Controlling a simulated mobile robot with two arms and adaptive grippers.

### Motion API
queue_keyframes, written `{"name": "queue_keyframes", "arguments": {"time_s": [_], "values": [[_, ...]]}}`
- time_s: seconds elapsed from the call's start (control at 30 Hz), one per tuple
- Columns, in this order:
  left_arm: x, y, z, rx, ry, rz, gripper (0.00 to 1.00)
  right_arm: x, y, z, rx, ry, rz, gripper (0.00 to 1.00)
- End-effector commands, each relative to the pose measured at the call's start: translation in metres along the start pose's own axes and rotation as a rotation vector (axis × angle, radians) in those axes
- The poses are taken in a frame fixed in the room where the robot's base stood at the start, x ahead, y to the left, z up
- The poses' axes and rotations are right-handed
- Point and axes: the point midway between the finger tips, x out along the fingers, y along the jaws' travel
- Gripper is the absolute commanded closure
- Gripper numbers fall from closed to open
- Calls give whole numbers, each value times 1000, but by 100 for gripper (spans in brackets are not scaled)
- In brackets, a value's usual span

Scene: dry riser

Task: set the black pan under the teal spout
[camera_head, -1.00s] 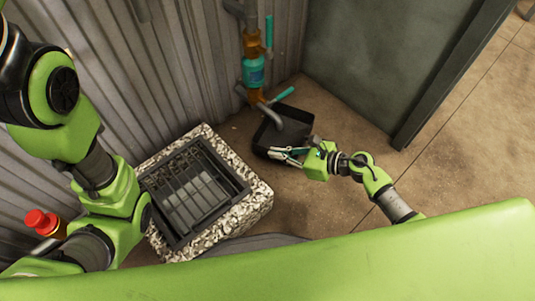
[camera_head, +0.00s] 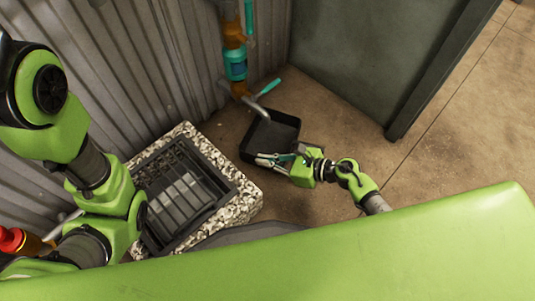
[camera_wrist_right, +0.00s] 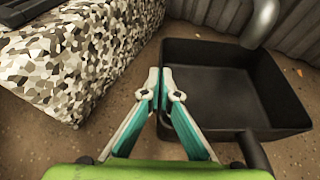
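The black pan (camera_head: 283,128) is a square tray at the floor by the corner; its wide inside shows in the wrist view (camera_wrist_right: 215,85). The spout (camera_head: 258,108) is a grey bent pipe below a teal fitting (camera_head: 236,65); its end overlaps the pan's far part. The pipe also shows in the wrist view (camera_wrist_right: 262,22). My right gripper (camera_head: 262,160) is at the pan's near left rim. Its tips (camera_wrist_right: 160,82) are close together with the rim line between them. The pan's black handle (camera_wrist_right: 253,150) is beside the gripper, not held. My left gripper is out of view.
A speckled stone drain block (camera_head: 240,197) with a dark grate stands left of the pan. A corrugated wall (camera_head: 150,70) is behind. A grey-green panel (camera_head: 370,60) is at back right. A red cap (camera_head: 12,240) shows far left. Floor to the right is clear.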

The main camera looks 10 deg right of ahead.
Motion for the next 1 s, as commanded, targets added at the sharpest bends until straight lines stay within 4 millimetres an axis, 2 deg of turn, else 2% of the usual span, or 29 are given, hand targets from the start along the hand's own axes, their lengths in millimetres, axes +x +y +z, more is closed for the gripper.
{"name": "queue_keyframes", "arguments": {"time_s": [0.97, 1.0], "values": [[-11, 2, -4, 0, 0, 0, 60, 5, 0, -11, 0, -2, 0, 100], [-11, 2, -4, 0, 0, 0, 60, 5, 0, -11, 0, -2, -1, 96]]}}
